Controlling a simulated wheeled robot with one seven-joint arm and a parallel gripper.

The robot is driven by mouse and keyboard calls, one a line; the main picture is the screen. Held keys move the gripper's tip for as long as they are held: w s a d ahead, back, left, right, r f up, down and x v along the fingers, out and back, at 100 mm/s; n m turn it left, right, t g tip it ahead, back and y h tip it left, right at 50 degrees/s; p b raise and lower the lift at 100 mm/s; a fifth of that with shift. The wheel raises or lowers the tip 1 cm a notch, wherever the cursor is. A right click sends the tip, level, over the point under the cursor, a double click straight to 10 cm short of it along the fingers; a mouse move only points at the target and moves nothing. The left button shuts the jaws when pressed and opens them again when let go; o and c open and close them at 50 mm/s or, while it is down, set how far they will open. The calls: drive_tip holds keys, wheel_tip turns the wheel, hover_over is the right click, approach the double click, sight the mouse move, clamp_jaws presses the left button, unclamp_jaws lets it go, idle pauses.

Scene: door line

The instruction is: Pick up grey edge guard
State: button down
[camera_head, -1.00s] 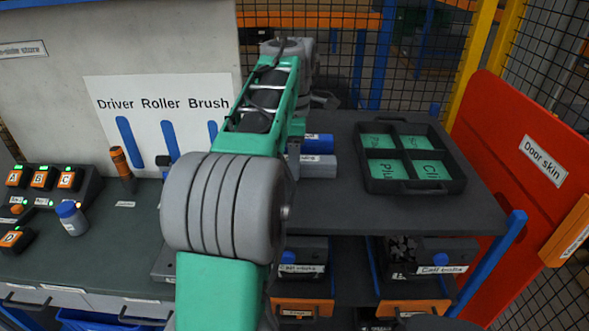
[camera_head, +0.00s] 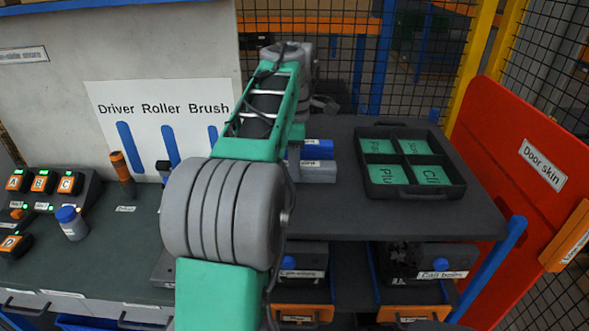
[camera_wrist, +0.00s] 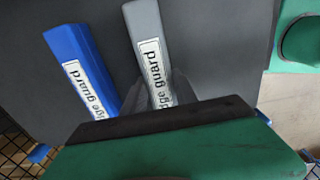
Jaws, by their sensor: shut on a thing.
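The grey edge guard (camera_wrist: 148,40) is a long block with a white label, lying on the dark shelf top. In the wrist view my gripper (camera_wrist: 158,92) is shut on it, with the finger shapes at its labelled end. In the head view the grey guard (camera_head: 318,171) shows to the right of my gripper (camera_head: 293,165), which is partly hidden behind my arm. A blue edge guard (camera_wrist: 80,65) lies beside the grey one, with a gap between them. It also shows in the head view (camera_head: 318,149), just behind the grey one. I cannot tell any lift.
A black tray with green labelled compartments (camera_head: 373,192) stands on the shelf top to the right. A red door skin (camera_head: 505,140) stands upright beyond it. Bins sit on the level below. A workbench with lettered buttons (camera_head: 42,183) is at left.

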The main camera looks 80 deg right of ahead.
drive_tip(key=shift+r, duration=0.1)
drive_tip(key=shift+r+p, duration=0.25)
drive_tip(key=shift+p, duration=0.05)
wheel_tip(320, 180, up, 3)
drive_tip(key=shift+f+p, duration=0.2)
drive_tip(key=shift+p, duration=0.85)
drive_tip(key=s+a+r+b, duration=0.3)
drive_tip(key=s+a+r, duration=0.5)
drive_tip(key=a, duration=0.3)
drive_tip(key=shift+a+r+b, duration=0.2)
drive_tip(key=shift+r+b, duration=0.1)
drive_tip(key=shift+r, duration=0.6)
drive_tip(key=c, duration=1.5)
unclamp_jaws()
drive_tip(key=shift+s, duration=0.1)
clamp_jaws()
